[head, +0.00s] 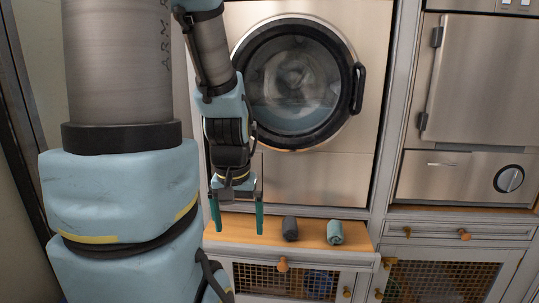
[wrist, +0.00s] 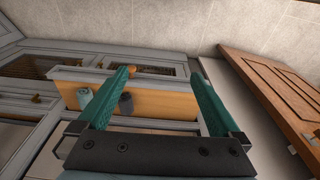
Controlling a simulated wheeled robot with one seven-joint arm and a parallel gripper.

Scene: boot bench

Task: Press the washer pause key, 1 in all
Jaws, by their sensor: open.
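The washer (head: 320,180) is a steel front-loader with a round, black-rimmed door (head: 292,85). Its door is closed and the glass shows a blurred load inside. I cannot make out a pause key in either view; the washer's top edge is cut off by the head frame. My gripper (head: 237,220) hangs fingers down in front of the washer's lower left, by the left end of the wooden bench top. Its two teal fingers are apart with nothing between them. In the wrist view the open fingers (wrist: 158,78) frame part of the bench and floor.
Mesh-front cabinets with wooden knobs stand below. A steel appliance (head: 482,80) with a dial is at right. The wrist view shows a brown panelled door (wrist: 275,95).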

